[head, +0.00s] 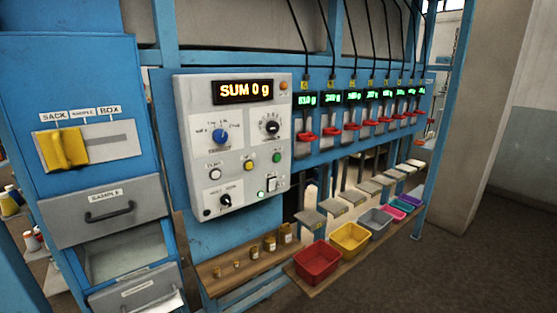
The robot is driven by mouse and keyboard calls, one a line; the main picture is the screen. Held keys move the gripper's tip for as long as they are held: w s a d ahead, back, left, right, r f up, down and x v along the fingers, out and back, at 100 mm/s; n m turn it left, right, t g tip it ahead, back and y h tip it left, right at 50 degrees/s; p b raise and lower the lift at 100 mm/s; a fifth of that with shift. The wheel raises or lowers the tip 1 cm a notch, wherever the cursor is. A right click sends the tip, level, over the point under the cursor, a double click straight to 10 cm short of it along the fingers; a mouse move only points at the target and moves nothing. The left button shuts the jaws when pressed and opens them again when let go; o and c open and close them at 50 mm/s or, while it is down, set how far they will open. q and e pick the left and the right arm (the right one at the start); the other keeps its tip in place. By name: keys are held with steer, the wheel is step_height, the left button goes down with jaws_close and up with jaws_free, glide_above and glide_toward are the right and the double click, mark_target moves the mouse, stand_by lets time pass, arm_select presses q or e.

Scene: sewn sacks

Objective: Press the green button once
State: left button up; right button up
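The green button (277,157) is a small round knob on the right side of the light grey control panel (187,110). It sits right of a yellow button (249,166) and below a black dial (271,126). I cannot tell whether it is pressed in. The panel's display (244,91) reads "SUM 0 g". Nothing covers the button. Neither of my grippers shows in the head view.
A blue cabinet with a yellow slider handle (63,149) and grey drawers (108,208) stands at left. Several scales with green displays and red levers run along the right. Coloured bins, including a red bin (318,263), stand low in front. The floor at right is clear.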

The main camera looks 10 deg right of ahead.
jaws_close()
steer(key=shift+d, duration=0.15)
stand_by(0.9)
